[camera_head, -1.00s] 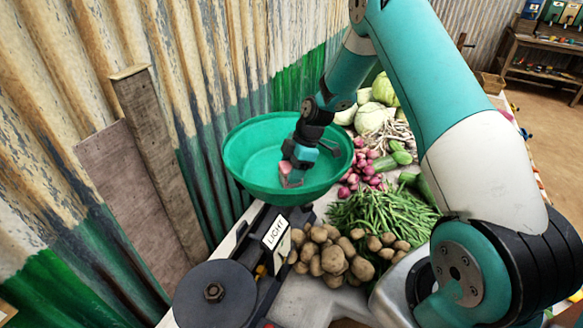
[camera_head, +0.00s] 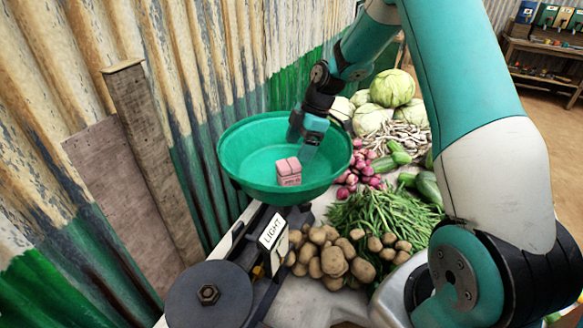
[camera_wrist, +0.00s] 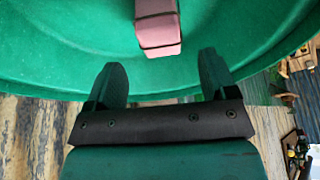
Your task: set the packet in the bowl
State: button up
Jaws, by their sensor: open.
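The pink packet (camera_head: 289,172) with dark bands sits inside the green bowl (camera_head: 240,160), on its inner floor toward the near side. The bowl rests on the balance. My gripper (camera_head: 309,150) is above the far right part of the bowl, apart from the packet, open and empty. In the wrist view, my open fingers (camera_wrist: 160,85) show with a gap between them, and the packet (camera_wrist: 157,28) lies beyond them against the green bowl (camera_wrist: 60,50).
The balance carries a "LIGHT" label (camera_head: 272,231) and a dark round weight (camera_head: 210,293) at the near end. Potatoes (camera_head: 330,255), green beans (camera_head: 385,215), onions (camera_head: 362,170) and cabbages (camera_head: 392,88) crowd the right side. A corrugated wall (camera_head: 190,80) stands close on the left.

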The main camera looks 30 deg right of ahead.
jog(key=a+b+v, duration=0.1)
jog(key=v, duration=0.4)
jog(key=s+a+r+m, duration=0.2)
jog(key=s+a+r, duration=0.2)
jog(key=s+a, duration=0.3)
jog(key=s+a+r+m, duration=0.2)
jog(key=s+a+r, duration=0.25)
jog(key=a, duration=0.35)
jog(key=s+a+m, duration=0.2)
jog(key=s+a, duration=0.1)
jog(key=s, duration=0.5)
jog(key=s+a+m, duration=0.2)
jog(key=s+a, duration=0.2)
jog(key=s, duration=0.5)
jog(key=shift+s+r+m+g, duration=0.3)
jog(key=shift+r+m+g, duration=0.1)
jog(key=shift+r, duration=0.05)
jog(key=shift+f, duration=0.15)
